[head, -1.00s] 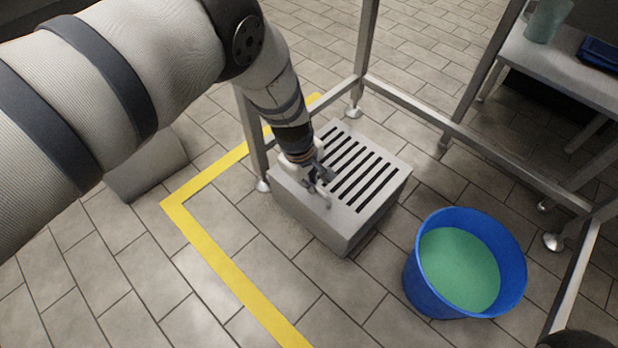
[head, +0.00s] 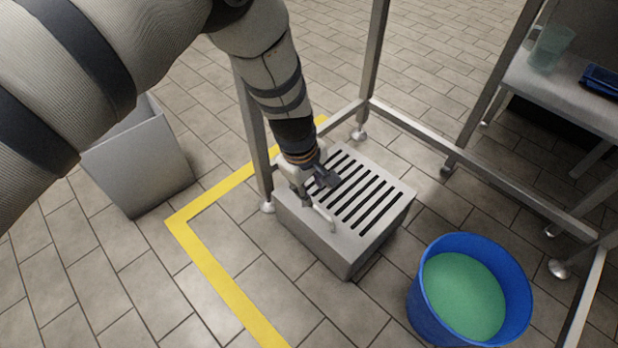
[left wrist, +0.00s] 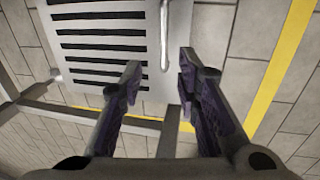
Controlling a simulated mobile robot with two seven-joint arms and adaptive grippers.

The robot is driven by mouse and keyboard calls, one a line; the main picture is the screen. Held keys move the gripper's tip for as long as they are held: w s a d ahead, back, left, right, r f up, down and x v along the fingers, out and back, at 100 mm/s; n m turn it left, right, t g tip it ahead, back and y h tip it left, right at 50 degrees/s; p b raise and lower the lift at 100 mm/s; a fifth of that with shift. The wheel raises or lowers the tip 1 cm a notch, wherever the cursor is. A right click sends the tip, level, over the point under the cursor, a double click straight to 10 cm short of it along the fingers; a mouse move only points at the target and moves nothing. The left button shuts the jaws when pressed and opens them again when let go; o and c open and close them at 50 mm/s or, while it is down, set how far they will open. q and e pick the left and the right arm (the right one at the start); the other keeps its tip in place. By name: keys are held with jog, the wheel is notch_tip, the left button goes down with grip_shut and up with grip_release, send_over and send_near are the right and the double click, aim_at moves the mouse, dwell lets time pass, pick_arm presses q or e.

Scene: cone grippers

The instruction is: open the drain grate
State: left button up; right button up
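The drain grate (head: 362,192) is a grey slotted lid on top of a low box-shaped drain (head: 340,246), and it looks closed. A light bar handle (head: 322,216) runs along its near left edge. In the left wrist view the slotted grate (left wrist: 100,32) is at the upper left and the handle (left wrist: 165,35) stands upright at top centre. My left gripper (head: 325,182) is above the left part of the grate, beside the handle. In the left wrist view its two fingers (left wrist: 160,95) are apart with nothing between them, and the handle is beyond the tips. My right gripper is not seen.
A blue bucket (head: 418,300) with green liquid (head: 462,297) stands right of the drain. Metal frame legs and rails (head: 440,150) surround the drain's back and left. A grey bin (head: 145,165) stands at left. Yellow tape (head: 215,275) marks the floor.

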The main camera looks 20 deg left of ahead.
pick_arm(q)
jog(key=r, duration=0.2)
jog(key=s+r, duration=0.1)
jog(key=r, duration=0.2)
jog(key=shift+s+a+r, duration=0.1)
jog(key=shift+a+r, duration=0.1)
jog(key=shift+r, duration=0.15)
